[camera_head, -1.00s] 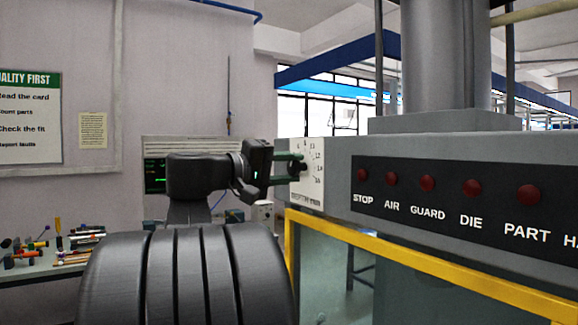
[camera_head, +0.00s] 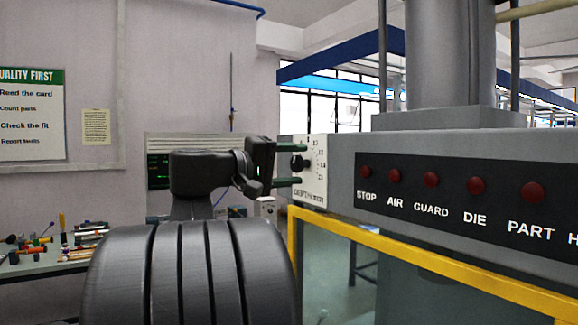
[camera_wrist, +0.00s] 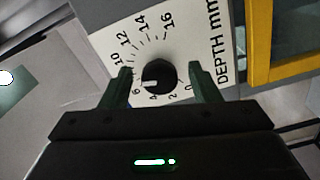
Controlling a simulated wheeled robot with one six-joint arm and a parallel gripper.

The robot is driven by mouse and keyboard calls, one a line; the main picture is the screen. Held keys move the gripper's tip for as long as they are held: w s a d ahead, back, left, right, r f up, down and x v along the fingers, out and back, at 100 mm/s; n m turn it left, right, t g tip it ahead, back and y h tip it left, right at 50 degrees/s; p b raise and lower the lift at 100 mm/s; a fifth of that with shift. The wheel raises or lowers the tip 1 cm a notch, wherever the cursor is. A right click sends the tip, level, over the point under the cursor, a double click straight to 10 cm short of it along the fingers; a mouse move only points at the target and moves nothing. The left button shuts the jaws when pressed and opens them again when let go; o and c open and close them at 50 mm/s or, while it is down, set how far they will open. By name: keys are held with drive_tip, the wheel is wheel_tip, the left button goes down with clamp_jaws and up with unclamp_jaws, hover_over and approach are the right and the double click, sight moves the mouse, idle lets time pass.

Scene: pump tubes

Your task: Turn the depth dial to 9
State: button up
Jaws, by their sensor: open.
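The depth dial is a black round knob (camera_wrist: 160,74) on a white scale plate (camera_wrist: 205,45) marked "DEPTH mm" in the wrist view. Its white mark points left, close to the 6; the 8 seems hidden behind my left finger. My gripper (camera_wrist: 160,80) is open, with one dark green finger on each side of the knob and a visible gap to both. In the head view, the knob (camera_head: 298,163) sits at the left end of the grey press, and my gripper (camera_head: 292,165) has one finger above it and one below.
A black panel (camera_head: 455,188) with red buttons lies right of the dial. A yellow guard frame (camera_head: 400,248) runs below it. A bench (camera_head: 45,265) with small parts stands at the left.

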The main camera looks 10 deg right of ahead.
drive_tip(key=b+v, duration=0.2)
drive_tip(key=v, duration=1.1)
drive_tip(key=shift+a, duration=0.4)
drive_tip(key=shift+s, duration=0.1)
drive_tip(key=p+x, duration=0.2)
drive_tip(key=x, duration=1.2)
drive_tip(key=shift+a, duration=0.1)
